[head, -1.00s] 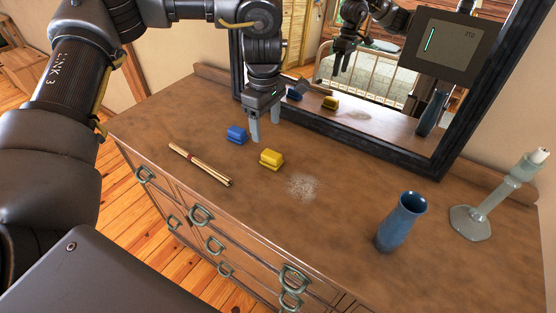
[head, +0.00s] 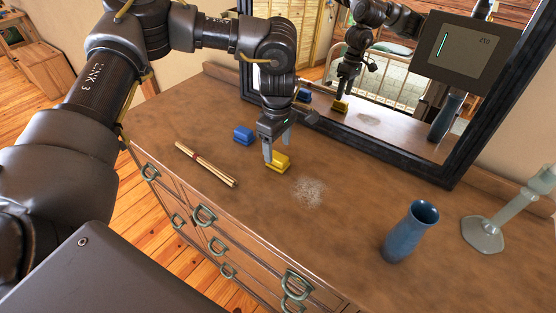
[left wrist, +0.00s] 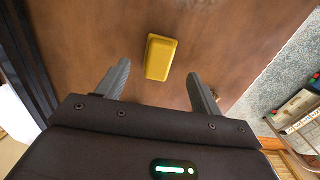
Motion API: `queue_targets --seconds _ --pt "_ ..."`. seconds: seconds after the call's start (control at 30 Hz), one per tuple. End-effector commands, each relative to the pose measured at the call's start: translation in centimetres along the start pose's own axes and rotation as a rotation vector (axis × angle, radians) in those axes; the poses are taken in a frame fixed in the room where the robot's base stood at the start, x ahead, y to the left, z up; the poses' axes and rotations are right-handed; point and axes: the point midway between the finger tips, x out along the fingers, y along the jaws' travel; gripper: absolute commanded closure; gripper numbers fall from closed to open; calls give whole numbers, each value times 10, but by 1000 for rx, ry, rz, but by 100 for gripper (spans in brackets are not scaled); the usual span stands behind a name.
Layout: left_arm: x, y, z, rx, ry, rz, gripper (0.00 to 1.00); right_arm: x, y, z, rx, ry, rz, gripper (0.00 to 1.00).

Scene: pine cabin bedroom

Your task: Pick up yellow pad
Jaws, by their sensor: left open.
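The yellow pad (head: 281,163) lies on the wooden dresser top. My left gripper (head: 278,153) is open and points down right at the pad; one finger covers part of it in the head view. In the left wrist view the yellow pad (left wrist: 160,57) lies between and a little beyond the two open fingers of the left gripper (left wrist: 158,85), with a gap on both sides. I cannot tell whether a fingertip touches it. My right gripper is not in view.
A blue pad (head: 243,135) lies left of the yellow one. A bundle of sticks (head: 206,164) lies near the front edge. White dust (head: 310,191) is spread to the right. A blue vase (head: 409,232) and a pale candlestick (head: 490,228) stand farther right. A framed mirror (head: 340,118) stands behind.

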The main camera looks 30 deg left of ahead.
Motion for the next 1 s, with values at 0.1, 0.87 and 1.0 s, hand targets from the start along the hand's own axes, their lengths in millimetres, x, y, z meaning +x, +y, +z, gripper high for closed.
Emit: queue_targets --seconds 0.1,0.87,1.0 --pt "13 -1 0 -1 1 -6 34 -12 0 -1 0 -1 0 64" --pt "49 1 -1 -2 1 -1 65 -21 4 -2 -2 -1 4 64" --pt "48 1 -1 -2 1 -1 82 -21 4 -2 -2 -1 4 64"
